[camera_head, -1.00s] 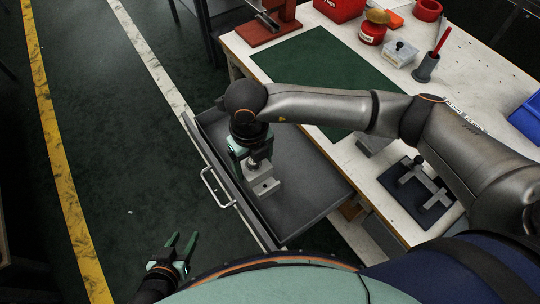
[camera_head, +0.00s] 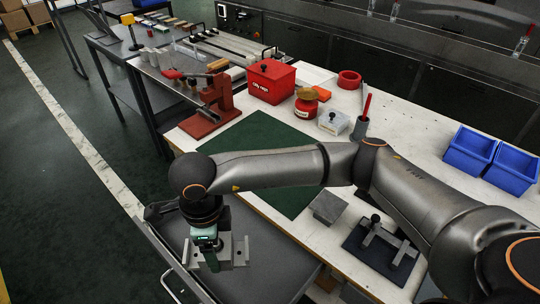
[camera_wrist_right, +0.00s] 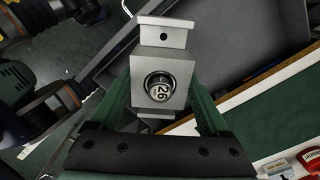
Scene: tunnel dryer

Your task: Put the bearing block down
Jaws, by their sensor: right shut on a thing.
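The bearing block (camera_head: 235,252) is a light grey metal block with stepped ends. In the right wrist view the block (camera_wrist_right: 163,75) sits between the green fingers of my right gripper (camera_wrist_right: 165,100), with a round insert marked 26 facing the camera. I cannot tell whether the block's underside touches the drawer floor. My left gripper is not seen in the head view.
The white bench (camera_head: 400,165) beside the drawer carries a green mat (camera_head: 255,145), a grey block (camera_head: 328,206), a dark fixture (camera_head: 380,250), a red box (camera_head: 271,80) and blue bins (camera_head: 470,149). A red press (camera_head: 215,105) stands at the mat's far left. The drawer's right part is empty.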

